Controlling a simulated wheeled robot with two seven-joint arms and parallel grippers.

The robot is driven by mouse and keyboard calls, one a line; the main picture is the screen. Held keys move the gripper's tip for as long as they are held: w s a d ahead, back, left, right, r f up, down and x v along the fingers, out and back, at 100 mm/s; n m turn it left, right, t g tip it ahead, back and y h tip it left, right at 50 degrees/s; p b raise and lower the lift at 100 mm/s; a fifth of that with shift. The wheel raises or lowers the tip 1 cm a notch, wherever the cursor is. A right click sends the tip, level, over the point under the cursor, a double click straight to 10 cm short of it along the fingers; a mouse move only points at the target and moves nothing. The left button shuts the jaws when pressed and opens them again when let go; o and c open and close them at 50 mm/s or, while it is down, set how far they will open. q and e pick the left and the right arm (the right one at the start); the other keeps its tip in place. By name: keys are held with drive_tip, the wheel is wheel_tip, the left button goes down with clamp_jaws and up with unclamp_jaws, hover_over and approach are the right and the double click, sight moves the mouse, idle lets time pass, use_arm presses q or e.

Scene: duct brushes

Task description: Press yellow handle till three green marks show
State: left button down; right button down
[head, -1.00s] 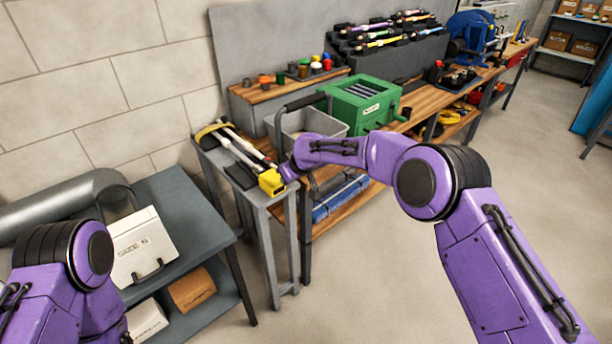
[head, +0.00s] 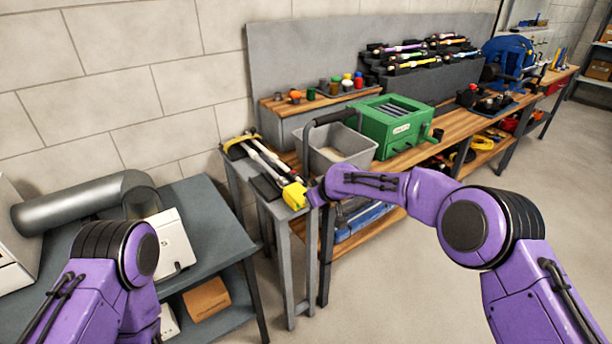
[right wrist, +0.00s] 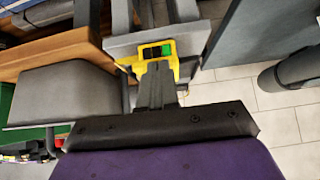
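The yellow handle (head: 295,196) is at the near end of a tool with pale rods (head: 268,158), lying on a narrow grey stand (head: 283,222). In the right wrist view the yellow handle (right wrist: 133,62) frames a small window with a bright green and a darker green patch (right wrist: 155,51); I cannot count separate marks. My right gripper (right wrist: 157,68) has its dark fingers together, with the tips at the handle's near edge, apparently touching it. In the head view my right arm hides most of that gripper. My left gripper is out of view; only its purple arm shows.
A grey bin (head: 336,150) and a green box (head: 392,125) stand on the wooden bench just right of the stand. A dark grey table (head: 205,215) with a large pipe (head: 85,200) is on the left. Open floor lies in front.

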drive_tip(key=w+a+r+p+v, duration=0.1)
drive_tip(key=v, duration=1.2)
drive_tip(key=shift+w+r, duration=0.3)
drive_tip(key=shift+r, duration=0.05)
drive_tip(key=shift+a, duration=0.15)
drive_tip(key=s+d+f+m+g+h, duration=0.15)
drive_tip(key=s+f, duration=0.25)
drive_tip(key=f, duration=0.5)
drive_tip(key=s+d+f+m+t, duration=0.1)
drive_tip(key=s+d+f+m, duration=0.25)
drive_tip(key=f, duration=0.65)
drive_tip(key=s+d+f+m+g+h, duration=0.2)
drive_tip(key=s+d+f+m, duration=0.35)
drive_tip(key=s+f, duration=0.8)
drive_tip(key=s+d+m+h, duration=0.1)
drive_tip(key=s+d, duration=0.3)
drive_tip(key=s, duration=0.4)
drive_tip(key=s+d+m+h, duration=0.1)
drive_tip(key=s+d+h, duration=0.1)
drive_tip(key=s+d, duration=0.3)
drive_tip(key=s+d+f+m+g+h, duration=0.1)
drive_tip(key=s+d, duration=0.3)
drive_tip(key=s, duration=0.6)
drive_tip(key=shift+s+d+h, duration=0.3)
drive_tip(key=shift+s+h, duration=0.05)
